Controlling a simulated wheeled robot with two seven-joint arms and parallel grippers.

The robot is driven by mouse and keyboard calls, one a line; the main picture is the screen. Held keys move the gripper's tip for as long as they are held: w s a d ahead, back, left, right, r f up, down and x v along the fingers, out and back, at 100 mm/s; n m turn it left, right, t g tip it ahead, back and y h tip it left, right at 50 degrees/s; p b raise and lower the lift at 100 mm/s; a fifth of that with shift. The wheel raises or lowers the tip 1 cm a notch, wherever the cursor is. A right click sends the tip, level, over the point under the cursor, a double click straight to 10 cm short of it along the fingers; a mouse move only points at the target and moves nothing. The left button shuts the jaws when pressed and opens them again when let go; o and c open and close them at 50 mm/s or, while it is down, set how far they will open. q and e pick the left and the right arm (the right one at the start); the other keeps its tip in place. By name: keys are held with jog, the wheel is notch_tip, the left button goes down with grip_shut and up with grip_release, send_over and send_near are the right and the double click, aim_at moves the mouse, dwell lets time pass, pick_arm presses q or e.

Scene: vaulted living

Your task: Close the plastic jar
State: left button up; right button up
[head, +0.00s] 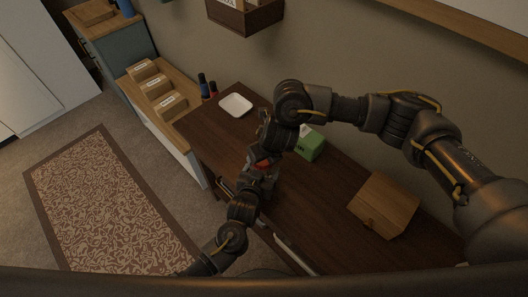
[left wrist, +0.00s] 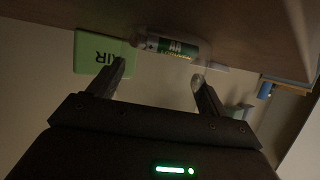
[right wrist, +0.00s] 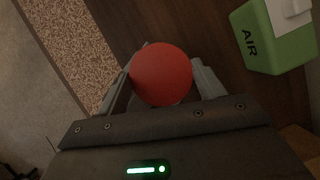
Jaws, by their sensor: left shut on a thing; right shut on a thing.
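The plastic jar (left wrist: 175,46) is clear, with a green and white AA battery label showing in it or through it. In the left wrist view it sits at the fingertips of my left gripper (left wrist: 160,78), which is shut on it. The round red lid (right wrist: 162,74) is between the fingers of my right gripper (right wrist: 162,82), which is shut on it. The lid also shows as a small red patch in the head view (head: 263,163), where the two grippers meet above the table. The lid hides the jar's mouth, so I cannot tell whether it is seated.
A green AIR box (head: 311,146) stands close behind the grippers on the dark wooden table (head: 310,200). A white dish (head: 236,104) is at the table's far left end. A wooden box (head: 384,205) stands to the right. The table between the green and wooden boxes is clear.

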jog(key=m, duration=0.1)
jog(key=m+h, duration=0.1)
jog(key=m, duration=0.1)
jog(key=m+h, duration=0.1)
jog(key=m, duration=0.1)
jog(key=shift+a+r+t, duration=0.1)
jog(key=shift+a+t, duration=0.2)
jog(key=shift+a, duration=0.05)
jog(key=m+h, duration=0.2)
jog(key=m, duration=0.4)
jog(key=shift+a, duration=0.1)
jog(key=m+g+h, duration=0.1)
jog(key=m, duration=0.2)
jog(key=m+g+h, duration=0.1)
jog(key=m, duration=0.2)
jog(key=shift+w, duration=0.15)
jog(key=m, duration=0.2)
jog(key=m+g, duration=0.1)
jog(key=m, duration=0.1)
jog(key=shift+m+g+h, duration=0.3)
jog(key=o, duration=0.9)
